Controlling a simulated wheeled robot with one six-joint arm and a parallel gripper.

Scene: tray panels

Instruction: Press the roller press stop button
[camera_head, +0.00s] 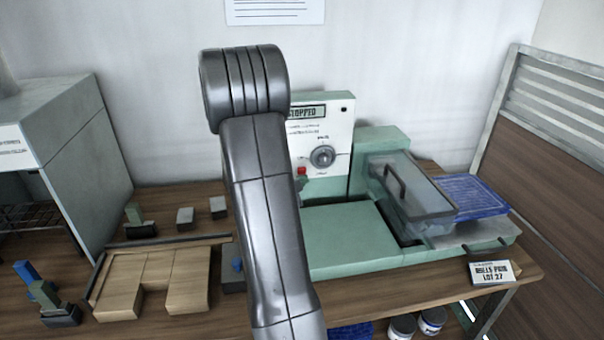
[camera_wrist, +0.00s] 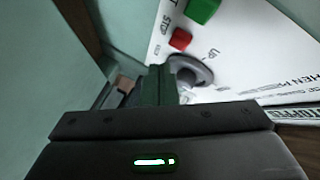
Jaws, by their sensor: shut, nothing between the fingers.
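The white control panel (camera_head: 325,125) of the green roller press stands at the back, with a display (camera_head: 302,112) reading STOPPED. The red stop button (camera_head: 302,171) shows just right of my arm in the head view. In the wrist view the red button (camera_wrist: 180,39) sits beside the word STOP, with a green button (camera_wrist: 203,10) above it and a grey knob (camera_wrist: 190,72) below it. My gripper (camera_wrist: 158,70) is shut and empty, its tips beside the knob and below the red button in the picture. Contact with the panel cannot be told. My arm hides the gripper in the head view.
The press has a flat green bed (camera_head: 345,235) and a clear cover (camera_head: 412,190) with a dark handle. A blue mesh tray (camera_head: 470,193) lies at right. Wooden blocks (camera_head: 150,280) and small parts lie at left. A grey cabinet (camera_head: 65,150) stands far left.

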